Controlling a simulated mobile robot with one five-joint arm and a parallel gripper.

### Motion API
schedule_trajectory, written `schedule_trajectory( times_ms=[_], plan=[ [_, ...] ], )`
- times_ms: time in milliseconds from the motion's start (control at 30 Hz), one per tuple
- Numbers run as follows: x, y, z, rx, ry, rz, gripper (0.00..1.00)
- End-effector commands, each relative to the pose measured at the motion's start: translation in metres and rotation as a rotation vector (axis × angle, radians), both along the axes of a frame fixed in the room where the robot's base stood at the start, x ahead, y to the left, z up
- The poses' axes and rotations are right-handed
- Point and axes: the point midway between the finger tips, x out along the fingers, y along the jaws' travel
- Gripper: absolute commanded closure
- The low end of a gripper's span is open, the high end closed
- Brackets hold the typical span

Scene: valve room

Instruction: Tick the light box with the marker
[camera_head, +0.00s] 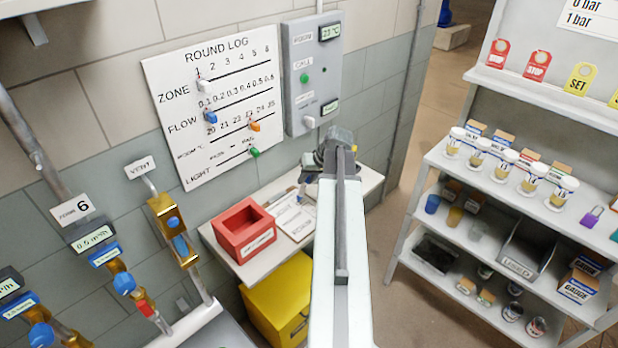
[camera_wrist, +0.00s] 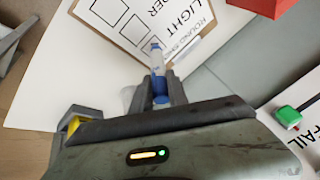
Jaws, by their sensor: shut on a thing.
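My gripper (camera_wrist: 159,90) is shut on a blue-and-white marker (camera_wrist: 158,66), held between the two fingers with its far end over the round sheet (camera_wrist: 205,27). The sheet is white with the printed word LIGHT and a column of black-outlined boxes. One empty box (camera_wrist: 133,29) shows clearly beside the marker. The box in line with LIGHT appears to be at the marker's far end, partly covered by it; I cannot tell whether they touch or whether it bears ink. In the head view the sheet (camera_head: 293,222) lies on the shelf, and my gripper (camera_head: 308,180) is above its far edge.
A red open box (camera_head: 243,232) stands left of the sheet on the white shelf (camera_head: 222,252). A yellow bin (camera_head: 280,305) is below. The round log board (camera_head: 213,105) and a grey panel (camera_head: 312,75) hang on the wall behind. A stocked rack (camera_head: 500,205) stands at right.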

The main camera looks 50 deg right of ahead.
Motion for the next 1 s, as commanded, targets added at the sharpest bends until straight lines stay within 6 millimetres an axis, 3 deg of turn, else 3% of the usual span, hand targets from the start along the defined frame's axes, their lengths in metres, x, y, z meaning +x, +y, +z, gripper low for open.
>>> schedule_trajectory(
  times_ms=[167, 1000],
  plan=[
    [0.0, 0.0, 0.006, 0.001, 0.002, 0.001, 1.0],
    [0.0, 0.0, 0.082, 0.0, 0.0, 0.0, 1.0]
  ],
)
